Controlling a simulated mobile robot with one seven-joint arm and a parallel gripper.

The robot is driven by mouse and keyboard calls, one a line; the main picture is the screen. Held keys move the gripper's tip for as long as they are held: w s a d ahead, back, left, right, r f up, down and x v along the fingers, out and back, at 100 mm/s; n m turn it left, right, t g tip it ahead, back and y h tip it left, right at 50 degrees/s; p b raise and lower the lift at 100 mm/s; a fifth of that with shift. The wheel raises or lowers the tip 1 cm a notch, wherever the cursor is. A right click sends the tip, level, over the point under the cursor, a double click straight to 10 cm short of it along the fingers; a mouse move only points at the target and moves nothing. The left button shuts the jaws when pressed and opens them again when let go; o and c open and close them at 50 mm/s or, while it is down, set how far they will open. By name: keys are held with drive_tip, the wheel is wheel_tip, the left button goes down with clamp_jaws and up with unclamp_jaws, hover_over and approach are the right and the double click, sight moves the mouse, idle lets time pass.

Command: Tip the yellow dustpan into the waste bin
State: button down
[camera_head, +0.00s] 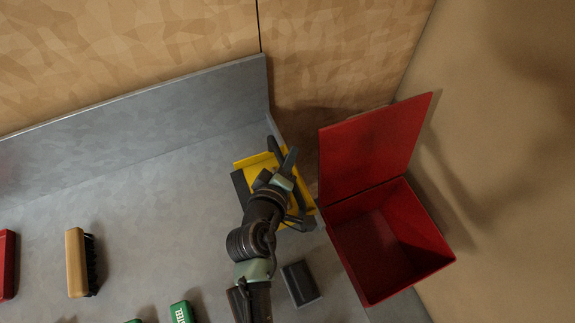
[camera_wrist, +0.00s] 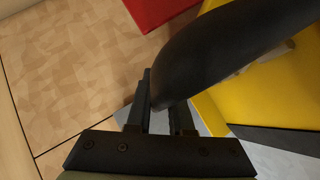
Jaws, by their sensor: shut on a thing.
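The yellow dustpan (camera_head: 247,162) is over the right end of the grey worktop, partly hidden behind my arm. Its yellow pan (camera_wrist: 258,92) and thick black handle (camera_wrist: 205,52) fill the right of the wrist view. My gripper (camera_head: 281,172) is shut on the black handle, and its fingers (camera_wrist: 160,118) show on either side of the handle in the wrist view. The red waste bin (camera_head: 378,285) stands just right of the dustpan. Its lid (camera_head: 368,150) is up and the visible inside looks empty.
On the grey worktop (camera_head: 150,210) are a wooden brush (camera_head: 75,262), a red object (camera_head: 7,265), green boxes (camera_head: 181,312) and a dark block (camera_head: 299,283) near my arm. A raised grey back edge (camera_head: 130,112) runs behind. A tan wall (camera_head: 500,130) stands right of the bin.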

wheel_tip(320, 180, up, 13)
drive_tip(key=p, duration=0.6)
idle(0.3)
